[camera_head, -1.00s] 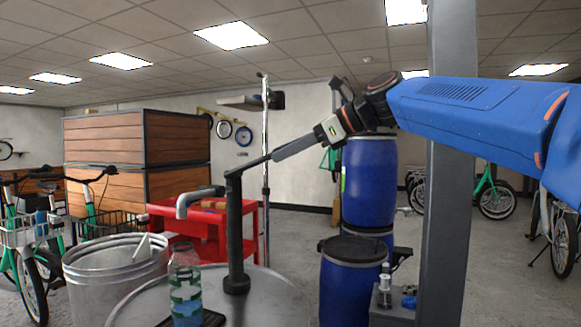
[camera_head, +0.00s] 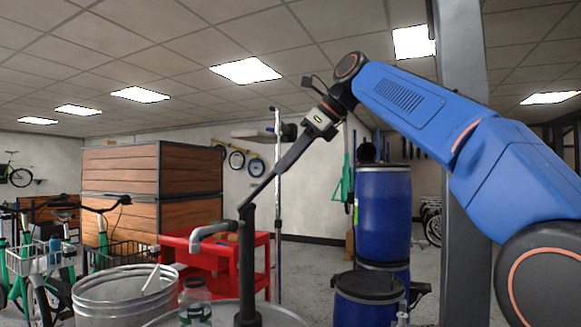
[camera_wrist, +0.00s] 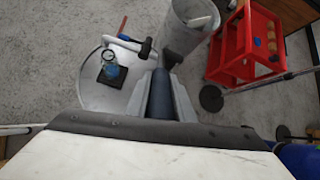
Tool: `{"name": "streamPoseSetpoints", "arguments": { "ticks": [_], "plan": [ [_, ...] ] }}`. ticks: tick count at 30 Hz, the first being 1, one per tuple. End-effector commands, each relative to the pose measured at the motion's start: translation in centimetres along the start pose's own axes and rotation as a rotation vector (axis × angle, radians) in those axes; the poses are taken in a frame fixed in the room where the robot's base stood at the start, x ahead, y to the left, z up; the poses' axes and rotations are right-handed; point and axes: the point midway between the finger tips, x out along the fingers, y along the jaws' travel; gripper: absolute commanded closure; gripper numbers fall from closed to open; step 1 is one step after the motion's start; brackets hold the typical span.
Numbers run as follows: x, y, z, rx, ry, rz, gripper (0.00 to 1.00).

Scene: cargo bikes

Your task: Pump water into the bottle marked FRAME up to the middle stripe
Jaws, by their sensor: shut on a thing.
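The hand pump (camera_head: 247,270) stands dark and upright on a round metal lid, with its grey spout (camera_head: 212,233) pointing left. My gripper (camera_head: 308,135) is shut on the outer end of the pump's lever (camera_head: 268,180), which slants steeply up to the right. In the wrist view the dark lever grip (camera_wrist: 160,95) lies between my fingers. A clear bottle (camera_head: 195,303) with a green-and-white marking stands below the spout. Its lower part is cut off in the head view. From above, the bottle (camera_wrist: 114,73) shows blue on a dark pad. Its lettering and water level cannot be read.
A galvanized bucket (camera_head: 125,297) stands left of the bottle. A red cart (camera_head: 180,262) is behind the pump. Blue barrels (camera_head: 384,215) stand to the right, near a grey post (camera_head: 462,150). Bikes (camera_head: 50,265) are at the left.

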Motion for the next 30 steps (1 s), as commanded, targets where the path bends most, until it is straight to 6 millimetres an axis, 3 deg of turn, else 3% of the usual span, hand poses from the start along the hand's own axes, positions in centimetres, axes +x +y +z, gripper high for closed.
{"name": "streamPoseSetpoints", "arguments": {
  "ticks": [17,18,19,30],
  "plan": [
    [-0.1,-0.08,0.42,-0.001,0.008,0.0,1.0],
    [-0.09,-0.07,0.42,-0.001,0.008,0.001,0.69],
    [-0.09,-0.07,0.41,-0.001,0.008,0.001,0.62],
    [-0.41,0.11,0.26,-0.001,0.011,0.002,0.6]
  ]
}}
